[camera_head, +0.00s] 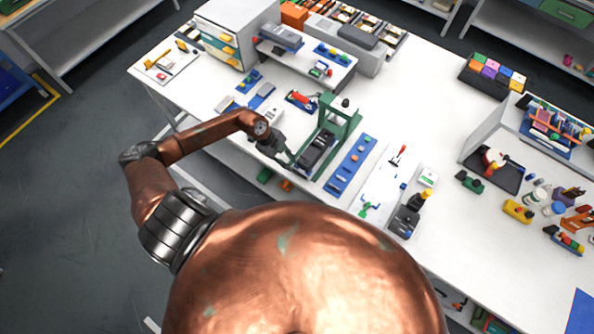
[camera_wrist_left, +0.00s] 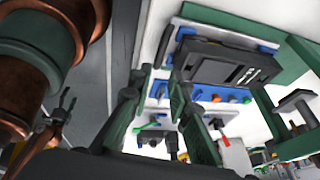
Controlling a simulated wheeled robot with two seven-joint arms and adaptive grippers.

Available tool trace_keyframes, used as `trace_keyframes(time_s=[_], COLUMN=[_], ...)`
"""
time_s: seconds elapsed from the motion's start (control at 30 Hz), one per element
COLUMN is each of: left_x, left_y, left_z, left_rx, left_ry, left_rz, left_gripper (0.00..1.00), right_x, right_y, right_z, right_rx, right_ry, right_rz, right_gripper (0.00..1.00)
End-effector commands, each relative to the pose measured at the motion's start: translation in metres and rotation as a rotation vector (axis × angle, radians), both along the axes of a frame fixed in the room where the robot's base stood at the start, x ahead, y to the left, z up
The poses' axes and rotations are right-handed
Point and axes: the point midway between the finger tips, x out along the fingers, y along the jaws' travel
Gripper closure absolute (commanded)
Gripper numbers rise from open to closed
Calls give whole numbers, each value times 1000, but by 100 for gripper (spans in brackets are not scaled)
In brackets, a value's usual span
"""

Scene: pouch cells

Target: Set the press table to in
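The press has a green frame (camera_head: 352,112) and stands near the front edge of the white bench. Its table is a black slab (camera_head: 317,150) on the near side of the frame. The table also shows from close up in the left wrist view (camera_wrist_left: 215,64). My left gripper (camera_head: 288,161) is just left of the table's near end. In the left wrist view its fingers (camera_wrist_left: 157,82) stand apart with nothing held between them. I cannot tell whether a finger touches the table. A small dark claw on a copper arm (camera_wrist_left: 58,115), seemingly my right gripper, shows there; its opening is unclear.
A blue strip with small parts (camera_head: 352,165) lies right of the press, then a white board with a red-handled tool (camera_head: 397,157). A red-handled tool (camera_head: 301,98) lies behind the gripper. A raised shelf (camera_head: 300,60) stands at the back. The bench right of centre has free room.

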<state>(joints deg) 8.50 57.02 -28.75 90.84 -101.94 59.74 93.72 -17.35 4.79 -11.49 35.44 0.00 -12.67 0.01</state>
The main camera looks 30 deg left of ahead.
Motion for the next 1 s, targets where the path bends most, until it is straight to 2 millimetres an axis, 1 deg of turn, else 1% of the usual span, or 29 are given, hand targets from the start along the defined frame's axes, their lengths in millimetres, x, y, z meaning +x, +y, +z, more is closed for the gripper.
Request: trace_keyframes(time_s=[0.07, 0.4, 0.5, 0.63, 0.87, 1.0], left_x=[0, 7, 9, 10, 10, 10], left_y=[-1, -23, -27, -29, -29, -29], left_z=[-8, -54, -63, -68, -69, -69], left_rx=[6, 1, 2, 2, 2, 2], left_ry=[8, 7, 6, 5, 4, 4], left_rz=[2, 1, 0, 0, 0, 0], left_gripper=[83, 83, 83, 83, 83, 91], right_x=[2, 5, 5, 5, 5, 5], right_y=[2, 8, 8, 7, 4, 2], right_z=[2, 8, 9, 10, 10, 10], right_rx=[2, 9, 8, 8, 4, 2], right_ry=[-2, -7, -7, -7, -8, -7], right_rz=[0, -2, -2, -2, 0, -1], right_gripper=[34, 34, 34, 34, 34, 34])
